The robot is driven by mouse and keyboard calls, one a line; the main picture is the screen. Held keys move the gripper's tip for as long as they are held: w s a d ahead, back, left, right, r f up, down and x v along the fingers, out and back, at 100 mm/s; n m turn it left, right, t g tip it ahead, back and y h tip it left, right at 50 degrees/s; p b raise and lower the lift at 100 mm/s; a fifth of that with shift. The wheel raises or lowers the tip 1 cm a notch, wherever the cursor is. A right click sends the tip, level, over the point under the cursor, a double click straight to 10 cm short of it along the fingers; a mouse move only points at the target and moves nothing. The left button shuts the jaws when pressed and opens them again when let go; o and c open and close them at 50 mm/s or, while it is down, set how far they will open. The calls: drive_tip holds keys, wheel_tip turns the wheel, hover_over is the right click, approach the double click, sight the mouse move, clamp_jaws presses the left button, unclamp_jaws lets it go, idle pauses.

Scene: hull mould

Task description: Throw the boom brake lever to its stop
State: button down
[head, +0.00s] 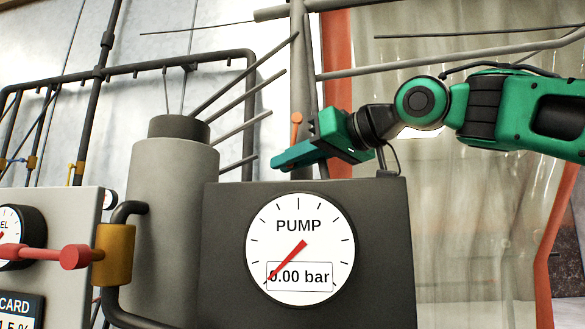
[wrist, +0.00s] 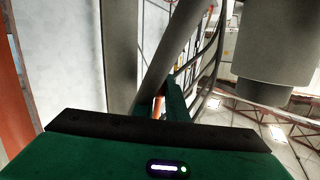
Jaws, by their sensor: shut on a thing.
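The boom brake lever, a small orange lever with a round knob (head: 296,119), stands near upright beside the grey post in the head view. Its lower part is hidden behind my gripper's green fingers. My gripper (head: 284,160) reaches in from the right above the pump box, with its fingers across the lever and shut on it. In the wrist view a small orange piece of the lever (wrist: 159,107) shows beside the green fingers (wrist: 174,104). The lever's pivot and its stop cannot be made out.
A dark box with a PUMP gauge (head: 300,249) reading 0.00 bar stands just below my gripper. A grey cylinder (head: 175,190) and slanting grey rods (head: 245,95) are to the left. A grey post (head: 301,60) rises behind the lever. A translucent curtain (head: 450,220) hangs at the right.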

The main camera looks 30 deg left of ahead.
drive_tip(key=shift+w+d, duration=0.15)
drive_tip(key=shift+w, duration=0.1)
drive_tip(key=c, duration=1.8)
unclamp_jaws()
drive_tip(key=v, duration=1.1)
drive_tip(key=shift+f, duration=0.1)
